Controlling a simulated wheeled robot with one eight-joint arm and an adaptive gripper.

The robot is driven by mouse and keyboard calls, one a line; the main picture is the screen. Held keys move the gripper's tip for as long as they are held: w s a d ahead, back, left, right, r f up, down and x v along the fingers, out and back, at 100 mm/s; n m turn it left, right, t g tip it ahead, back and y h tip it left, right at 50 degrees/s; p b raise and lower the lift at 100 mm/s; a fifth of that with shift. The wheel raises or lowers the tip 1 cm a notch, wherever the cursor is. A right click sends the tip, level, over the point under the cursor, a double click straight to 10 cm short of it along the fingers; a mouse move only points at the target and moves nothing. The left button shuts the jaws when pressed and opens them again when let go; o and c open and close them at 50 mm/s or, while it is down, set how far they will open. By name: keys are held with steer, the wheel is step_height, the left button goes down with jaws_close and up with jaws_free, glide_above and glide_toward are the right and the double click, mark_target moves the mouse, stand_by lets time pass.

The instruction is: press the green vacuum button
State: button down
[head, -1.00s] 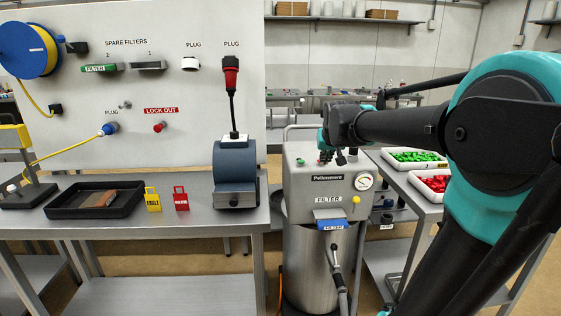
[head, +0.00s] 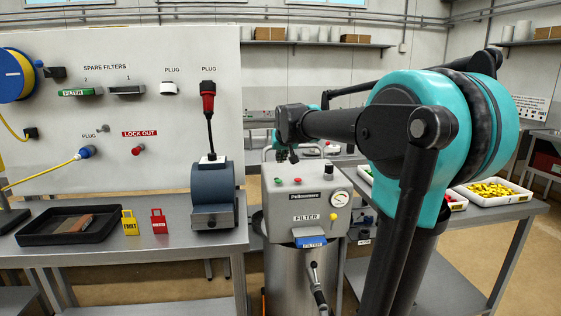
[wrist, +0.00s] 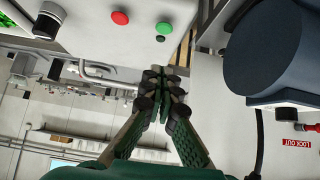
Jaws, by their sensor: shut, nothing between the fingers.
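The green button (head: 278,181) sits at the left of the grey vacuum unit's sloped top panel (head: 285,205), with a red button (head: 297,180) to its right. My gripper (head: 287,157) is above and behind these buttons in the head view, apart from the panel. In the wrist view my gripper (wrist: 170,74) is shut and empty, its fingertips pointing up the picture. The green button (wrist: 164,28) is just beyond the fingertips, with a visible gap. The red button (wrist: 120,18) is to its left.
A black knob (head: 328,170) and a pressure gauge (head: 341,200) are on the right of the unit. A blue-grey dryer (head: 213,195) stands on the bench to the left. A tray of yellow parts (head: 490,192) is at right.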

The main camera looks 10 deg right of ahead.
glide_above(279, 182)
steer(key=f, duration=0.4)
steer(key=shift+s+f, duration=0.35)
step_height(279, 182, down, 3)
steer(key=shift+w+f, duration=0.15)
steer(key=shift+f, duration=0.55)
steer(key=shift+f, duration=0.1)
steer(key=shift+f, duration=0.75)
steer(key=shift+s+f, duration=0.15)
steer(key=shift+s, duration=0.2)
